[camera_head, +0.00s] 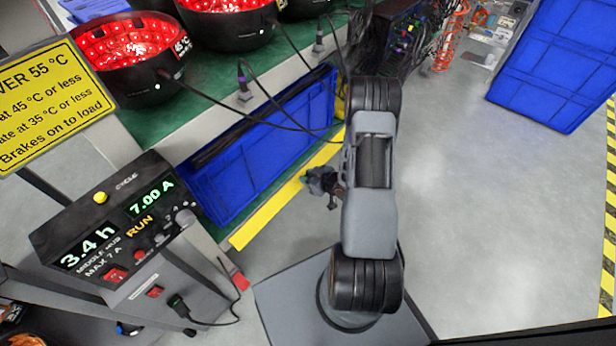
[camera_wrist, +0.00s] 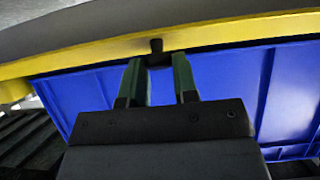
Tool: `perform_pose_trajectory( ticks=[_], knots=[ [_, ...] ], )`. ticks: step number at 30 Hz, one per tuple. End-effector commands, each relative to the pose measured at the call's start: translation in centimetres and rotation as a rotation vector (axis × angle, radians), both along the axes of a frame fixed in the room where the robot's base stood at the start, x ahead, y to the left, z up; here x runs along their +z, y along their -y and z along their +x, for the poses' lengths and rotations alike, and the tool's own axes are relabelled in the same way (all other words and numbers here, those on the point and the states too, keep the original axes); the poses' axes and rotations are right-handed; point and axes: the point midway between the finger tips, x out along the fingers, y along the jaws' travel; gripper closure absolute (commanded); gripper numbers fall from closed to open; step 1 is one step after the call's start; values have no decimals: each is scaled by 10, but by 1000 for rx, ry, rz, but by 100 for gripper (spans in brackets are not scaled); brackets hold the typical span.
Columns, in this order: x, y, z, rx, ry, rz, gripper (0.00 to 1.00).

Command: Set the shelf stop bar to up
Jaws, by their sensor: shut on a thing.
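The yellow shelf stop bar (camera_head: 266,217) runs along the front of the blue bin (camera_head: 245,158), low under the green shelf. In the wrist view the bar (camera_wrist: 85,58) crosses the top of the picture, with a short dark knob (camera_wrist: 156,45) at its middle. My gripper (camera_wrist: 157,62) has its two green-faced fingers on either side of this knob, shut on it. In the head view my gripper (camera_head: 322,184) is small and dark beside the bar, partly hidden by my arm.
Black bowls with red lights (camera_head: 128,55) stand on the green shelf (camera_head: 218,90), with black cables hanging down. A control box (camera_head: 120,235) reading 3.4 h, 7.00 A and RUN stands at left. A blue crate (camera_head: 560,65) is at upper right. The grey floor (camera_head: 480,220) at right is clear.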

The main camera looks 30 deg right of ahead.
Motion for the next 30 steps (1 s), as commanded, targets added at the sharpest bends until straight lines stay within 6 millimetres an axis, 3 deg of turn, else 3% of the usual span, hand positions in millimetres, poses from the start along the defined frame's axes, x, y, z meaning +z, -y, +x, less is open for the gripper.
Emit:
perform_pose_trajectory(
  ticks=[30],
  knots=[
    [8,-2,2,1,-128,-57,96]
  ],
)
